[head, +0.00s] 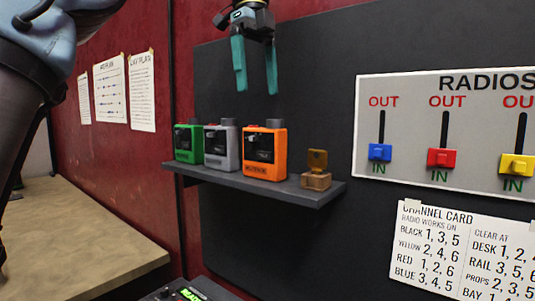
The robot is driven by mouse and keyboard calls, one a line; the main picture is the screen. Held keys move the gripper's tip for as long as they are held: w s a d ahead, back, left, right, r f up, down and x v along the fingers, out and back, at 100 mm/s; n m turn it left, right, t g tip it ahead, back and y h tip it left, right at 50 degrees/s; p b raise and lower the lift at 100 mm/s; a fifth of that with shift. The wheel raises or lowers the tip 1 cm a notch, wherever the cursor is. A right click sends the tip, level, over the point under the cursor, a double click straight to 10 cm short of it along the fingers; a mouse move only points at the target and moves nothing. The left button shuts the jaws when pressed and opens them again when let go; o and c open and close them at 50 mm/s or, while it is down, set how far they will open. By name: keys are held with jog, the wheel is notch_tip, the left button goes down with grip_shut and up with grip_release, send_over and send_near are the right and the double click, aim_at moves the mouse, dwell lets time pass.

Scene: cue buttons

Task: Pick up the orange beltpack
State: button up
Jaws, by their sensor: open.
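The orange beltpack (265,152) stands upright on a dark wall shelf (310,194). It has a black front panel and a dark knob on top. A grey beltpack (221,146) stands just left of it, and a green beltpack (188,143) stands left of that. My gripper (256,92) hangs above the orange beltpack with its two teal fingers pointing down. The fingers are apart with nothing between them, and a gap shows between their tips and the beltpack's top.
A small tan block with an amber upright piece (317,171) sits on the shelf right of the orange beltpack. A radios panel (450,130) with blue, red and yellow sliders and a channel card (465,250) are on the dark board at right. A tan table (80,235) is at lower left.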

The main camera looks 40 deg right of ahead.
aim_at(274, 137)
jog(key=f, duration=0.4)
jog(key=shift+s, duration=0.2)
jog(key=shift+d+f, duration=0.15)
jog(key=shift+f, duration=2.45)
grip_shut()
